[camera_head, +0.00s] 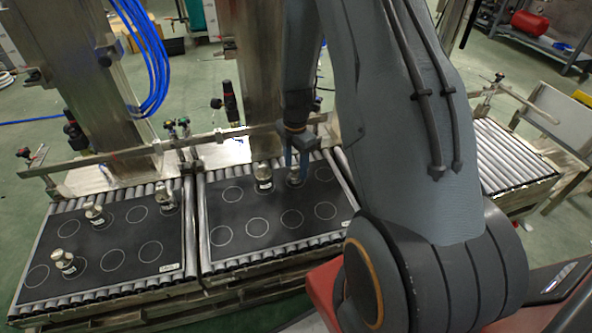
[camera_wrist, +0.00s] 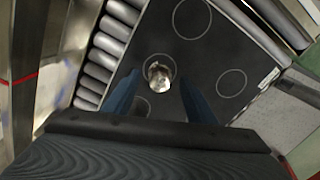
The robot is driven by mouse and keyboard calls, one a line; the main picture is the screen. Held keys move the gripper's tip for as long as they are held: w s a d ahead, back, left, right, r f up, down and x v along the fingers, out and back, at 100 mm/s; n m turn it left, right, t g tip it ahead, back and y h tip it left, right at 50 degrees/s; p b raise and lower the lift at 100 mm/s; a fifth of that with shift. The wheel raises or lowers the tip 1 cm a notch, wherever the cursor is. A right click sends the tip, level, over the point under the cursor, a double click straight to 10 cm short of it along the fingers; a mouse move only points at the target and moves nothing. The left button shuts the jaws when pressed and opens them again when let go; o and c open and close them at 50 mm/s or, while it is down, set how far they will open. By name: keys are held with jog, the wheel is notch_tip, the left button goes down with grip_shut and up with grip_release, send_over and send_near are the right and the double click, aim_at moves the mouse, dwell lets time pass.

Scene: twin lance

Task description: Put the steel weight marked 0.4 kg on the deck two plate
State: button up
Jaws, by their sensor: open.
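Two black plates with white circles lie side by side, a left plate (camera_head: 120,262) and a right plate (camera_head: 235,195); their labels are too small to read. Steel weights stand upright on the left plate, at its back left (camera_head: 95,213), front left (camera_head: 66,262) and back right (camera_head: 167,201). On the right plate one weight (camera_head: 263,178) stands near the back middle, and another (camera_head: 295,178) stands right of it, partly hidden by my gripper (camera_head: 298,158). The wrist view shows a weight (camera_wrist: 159,74) in a circle between my open blue fingers (camera_wrist: 158,92). Weight markings are unreadable.
Rollers (camera_head: 197,225) border the plates. A metal rail (camera_head: 110,156) with clamps runs behind them, and steel columns (camera_head: 250,60) rise there. Several circles on both plates are empty. Another roller conveyor (camera_head: 510,155) stands right of my arm.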

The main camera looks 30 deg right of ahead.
aim_at(295, 168)
notch_tip(295, 168, up, 9)
jog(key=shift+f+p, duration=0.15)
jog(key=shift+p, duration=0.7)
jog(key=s+a+r+m, duration=0.4)
jog(key=a+r, duration=0.3)
jog(key=r, duration=0.1)
jog(key=s+a+r+m, duration=0.4)
jog(key=s+a+r, duration=0.1)
jog(key=a+r, duration=0.25)
jog(key=s+a+r+m, duration=0.3)
jog(key=s+a+m, duration=0.1)
jog(key=s, duration=0.4)
jog(key=s+a+r+m, duration=0.4)
jog(key=s+m, duration=0.1)
jog(key=s, duration=0.3)
jog(key=shift+s+y, duration=0.3)
jog(key=shift+s, duration=0.1)
jog(key=shift+a, duration=0.1)
